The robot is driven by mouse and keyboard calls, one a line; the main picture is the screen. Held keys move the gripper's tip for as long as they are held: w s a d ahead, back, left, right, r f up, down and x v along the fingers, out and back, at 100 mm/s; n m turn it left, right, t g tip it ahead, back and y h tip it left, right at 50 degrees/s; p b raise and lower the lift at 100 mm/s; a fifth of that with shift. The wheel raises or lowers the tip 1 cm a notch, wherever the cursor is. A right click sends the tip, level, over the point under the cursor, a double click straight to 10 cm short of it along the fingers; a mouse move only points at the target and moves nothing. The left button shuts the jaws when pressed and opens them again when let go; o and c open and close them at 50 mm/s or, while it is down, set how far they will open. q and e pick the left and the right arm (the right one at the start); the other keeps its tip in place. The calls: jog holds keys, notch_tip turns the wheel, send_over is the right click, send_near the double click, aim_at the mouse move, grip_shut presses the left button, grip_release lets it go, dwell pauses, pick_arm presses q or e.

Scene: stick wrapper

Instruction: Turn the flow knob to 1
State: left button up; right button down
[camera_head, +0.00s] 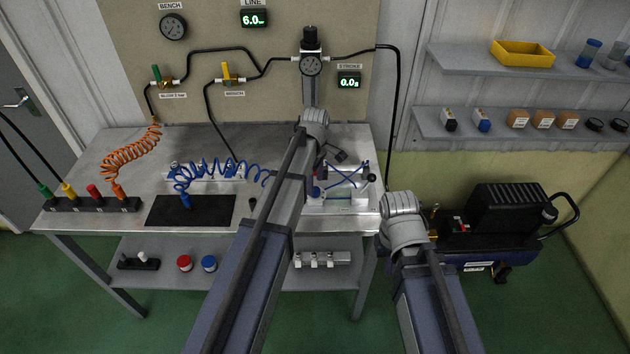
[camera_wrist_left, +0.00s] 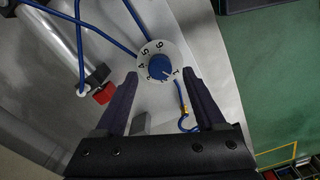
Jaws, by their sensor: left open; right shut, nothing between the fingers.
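The flow knob (camera_wrist_left: 157,65) is a small blue knob on a round white dial (camera_wrist_left: 145,57) with black numbers in the left wrist view. A light pointer mark shows on its lower right side, near the 1; the exact setting is hard to read. My left gripper (camera_wrist_left: 162,78) is open, with one finger on each side of the dial. I see no clear contact with the knob.
A red-ended part (camera_wrist_left: 104,93) and blue tubes lie left of the dial in the left wrist view. A brass fitting (camera_wrist_left: 184,112) with a blue tube is below right. The bench (camera_head: 120,185) carries coiled hoses and a black mat (camera_head: 165,210). A compressor (camera_head: 505,215) stands right.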

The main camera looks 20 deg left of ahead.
aim_at(315, 190)
pick_arm(q)
notch_tip(315, 190, up, 5)
jog(key=p, duration=0.4)
jog(key=s+d+m, duration=0.6)
jog(key=s+m, duration=0.4)
jog(key=s, duration=0.1)
jog(key=s+d+m+y, duration=0.1)
jog(key=s+d+m, duration=0.6)
jog(key=s+m, duration=0.3)
jog(key=shift+s+f+b, duration=0.35)
jog(key=shift+s+b, duration=0.1)
jog(key=shift+s, duration=0.75)
jog(key=shift+d, duration=0.1)
